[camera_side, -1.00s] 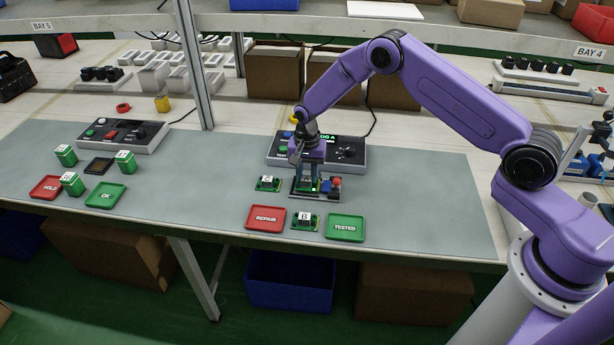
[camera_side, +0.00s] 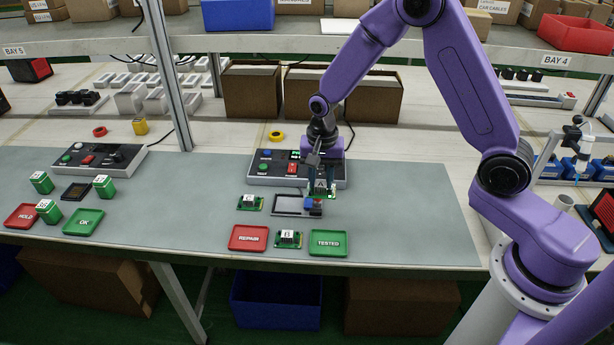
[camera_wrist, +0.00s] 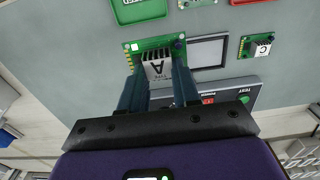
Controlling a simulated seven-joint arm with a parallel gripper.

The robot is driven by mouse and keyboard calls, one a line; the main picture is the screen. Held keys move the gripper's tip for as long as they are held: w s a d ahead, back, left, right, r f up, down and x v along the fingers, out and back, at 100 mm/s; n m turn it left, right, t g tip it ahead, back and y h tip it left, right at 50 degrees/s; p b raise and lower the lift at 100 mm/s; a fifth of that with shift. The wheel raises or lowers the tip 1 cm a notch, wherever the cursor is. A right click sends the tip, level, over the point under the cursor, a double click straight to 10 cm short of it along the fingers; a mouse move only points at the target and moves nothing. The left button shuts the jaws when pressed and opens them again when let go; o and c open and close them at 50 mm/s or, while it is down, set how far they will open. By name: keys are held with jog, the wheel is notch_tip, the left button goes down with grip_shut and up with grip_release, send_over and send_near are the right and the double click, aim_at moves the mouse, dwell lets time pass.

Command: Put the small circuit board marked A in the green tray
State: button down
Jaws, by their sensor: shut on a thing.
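My gripper (camera_side: 320,182) is shut on the small circuit board marked A (camera_wrist: 158,68), a green board with a white block. The fixture's grey bed (camera_wrist: 207,53) looks empty in the wrist view. The green tray marked TESTED (camera_side: 328,251) is empty and lies in front, slightly right of my gripper. Its edge also shows at the top of the wrist view (camera_wrist: 138,12).
A red REPAIR tray (camera_side: 248,238) and board B (camera_side: 288,239) lie left of the green tray. Another board (camera_side: 250,203), marked C in the wrist view (camera_wrist: 258,44), lies left of the fixture. A control box (camera_side: 265,169) stands behind. The mat's right side is clear.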

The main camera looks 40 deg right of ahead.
aim_at(330, 195)
jog(key=s, duration=0.1)
jog(key=s+r, duration=0.1)
jog(key=s, duration=0.1)
jog(key=shift+d+r, duration=0.1)
jog(key=shift+d, duration=0.05)
jog(key=s, duration=1.7)
jog(key=w+a+f, duration=0.1)
jog(key=w+f, duration=0.2)
jog(key=w, duration=0.1)
jog(key=w+a+f, duration=0.1)
jog(key=w+f, duration=0.2)
jog(key=w, duration=0.2)
jog(key=w+f, duration=0.3)
jog(key=w, duration=0.1)
jog(key=shift+w+a+f, duration=0.2)
jog(key=shift+a+f, duration=0.1)
jog(key=shift+a, duration=0.1)
jog(key=shift+w+f, duration=0.2)
jog(key=shift+f, duration=1.55)
jog(key=shift+f, duration=0.1)
